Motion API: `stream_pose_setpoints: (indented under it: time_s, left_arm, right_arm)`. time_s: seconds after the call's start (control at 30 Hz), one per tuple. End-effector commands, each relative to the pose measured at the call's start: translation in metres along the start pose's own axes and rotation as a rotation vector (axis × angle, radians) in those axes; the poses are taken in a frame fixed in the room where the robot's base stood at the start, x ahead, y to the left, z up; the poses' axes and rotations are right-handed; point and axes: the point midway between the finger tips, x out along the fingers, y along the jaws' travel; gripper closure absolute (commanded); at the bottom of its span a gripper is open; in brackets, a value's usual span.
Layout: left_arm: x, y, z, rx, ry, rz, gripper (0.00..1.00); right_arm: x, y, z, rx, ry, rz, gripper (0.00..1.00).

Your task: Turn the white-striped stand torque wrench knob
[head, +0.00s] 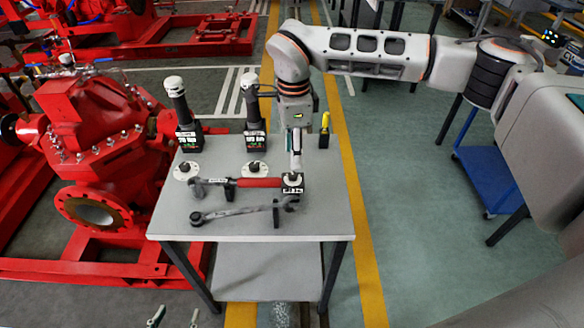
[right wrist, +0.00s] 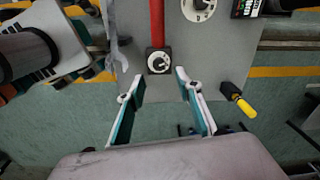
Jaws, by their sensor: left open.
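The knob (right wrist: 158,62) is round, with a white ring and a white stripe, and sits on a small black square block at the end of a red-handled torque wrench (right wrist: 157,20). In the head view the wrench (head: 258,183) lies on the grey table, with the black block (head: 293,184) at its right end. My right gripper (right wrist: 160,76) is open, its fingertips on either side of the knob's near edge; contact cannot be told. In the head view the right gripper (head: 295,165) points down over the block. My left gripper (head: 175,316) is open at the bottom edge, away from the table.
A grey open-ended wrench (head: 235,212) lies in front. Two white discs with black knobs (head: 185,171) (head: 255,170) and two upright black tools (head: 178,105) (head: 251,105) stand behind. A yellow-handled tool (head: 325,128) stands back right. A red pump (head: 90,150) is left.

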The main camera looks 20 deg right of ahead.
Motion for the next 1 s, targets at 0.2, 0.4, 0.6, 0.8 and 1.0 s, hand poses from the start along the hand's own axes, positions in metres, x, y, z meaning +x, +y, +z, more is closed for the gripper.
stream_pose_setpoints:
  time_s: [0.2, 0.4, 0.6, 0.8, 1.0]
  left_arm:
    - [-0.002, 0.000, -0.002, 0.000, -0.001, 0.001, 0.48]
    - [-0.003, 0.000, -0.003, -0.001, -0.001, 0.001, 0.48]
    - [-0.003, 0.001, -0.003, -0.001, -0.001, 0.001, 0.48]
    - [-0.003, 0.001, -0.003, -0.001, -0.001, 0.001, 0.48]
    - [-0.003, 0.001, -0.003, -0.001, -0.001, 0.001, 0.48]
  right_arm:
    - [0.035, 0.002, 0.001, 0.000, -0.002, 0.005, 0.65]
    - [0.060, 0.002, 0.002, -0.001, -0.003, 0.003, 0.65]
    - [0.070, 0.002, 0.002, -0.001, -0.004, 0.003, 0.65]
    - [0.071, 0.001, 0.002, -0.001, -0.004, 0.002, 0.65]
    - [0.071, 0.001, 0.002, -0.001, -0.004, 0.002, 1.00]
